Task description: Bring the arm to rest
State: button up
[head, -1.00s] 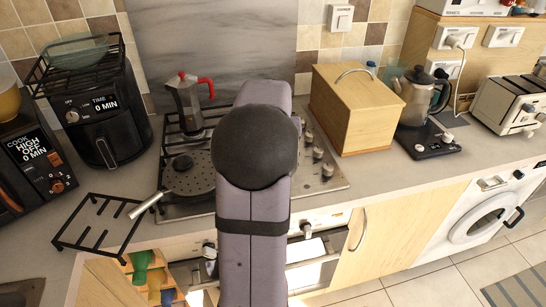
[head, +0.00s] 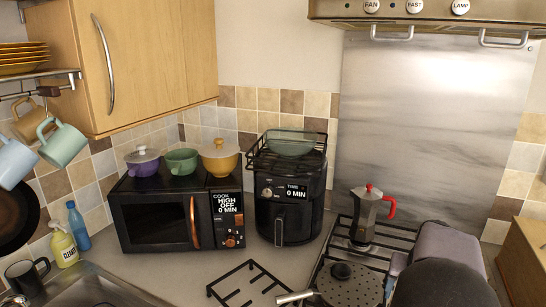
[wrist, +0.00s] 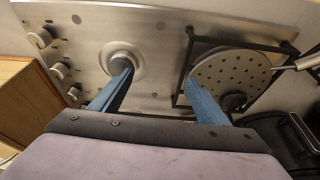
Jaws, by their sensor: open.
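My gripper (wrist: 162,92) shows in the wrist view with its two blue fingers spread apart and nothing between them. It is above the steel hob (wrist: 150,70), with one finger near a bare burner and the other in front of the round perforated plate (wrist: 235,75). In the head view my arm's dark rounded joint and purple-grey link fill the lower right corner, and the gripper itself is out of that view. Several mugs hang at the left under a shelf, among them a green one (head: 62,143), a light blue one (head: 14,163) and a tan one (head: 32,120).
A moka pot (head: 366,215) stands on the hob, near the arm. A microwave (head: 155,215) with pots on top and an air fryer (head: 285,212) stand along the wall. A black rack (head: 247,285) lies on the counter. A range hood (head: 425,12) overhangs the hob.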

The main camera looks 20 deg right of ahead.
jog(key=w+a+r+n+y+p, duration=0.1)
jog(key=w+a+r+n+p, duration=0.2)
jog(key=a, duration=0.8)
jog(key=a+r+n+y+p, duration=0.15)
jog(key=a+p, duration=0.35)
jog(key=a, duration=0.7)
jog(key=s+a+r+n+g+p, duration=0.1)
jog(key=s+a+n+p, duration=0.1)
jog(key=s+a, duration=0.2)
jog(key=s+a+r+n+g+p, duration=0.1)
jog(key=s+a+n+p, duration=0.2)
jog(key=a, duration=0.6)
jog(key=shift+s+a+g+p, duration=0.3)
jog(key=shift+s+a+p, duration=0.05)
jog(key=shift+s, duration=0.55)
